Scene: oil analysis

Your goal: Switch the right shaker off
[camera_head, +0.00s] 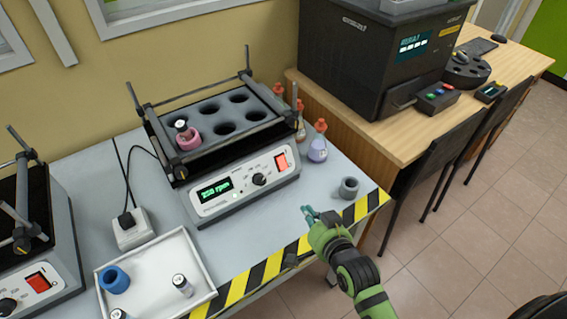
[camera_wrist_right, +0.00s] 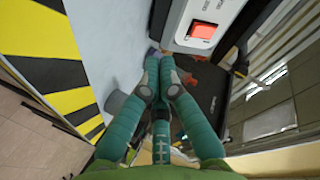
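The right shaker (camera_head: 243,188) stands on the grey bench; its green display (camera_head: 215,190) is lit and reads about 250 rpm. Its red switch (camera_head: 282,161) sits at the right end of the front panel, beside a black knob (camera_head: 259,179). The red switch also shows in the right wrist view (camera_wrist_right: 204,33). My right gripper (camera_head: 309,212) is in front of the panel, over the bench's striped edge and apart from the switch. In the right wrist view its fingers (camera_wrist_right: 160,68) are together with nothing between them. My left gripper is out of view.
A second shaker (camera_head: 60,240) stands at the left. A white tray (camera_head: 150,262) holds a blue holder and vials. Flasks (camera_head: 318,143) and a grey cup (camera_head: 348,188) stand right of the right shaker. A black machine (camera_head: 370,60) is on the wooden table.

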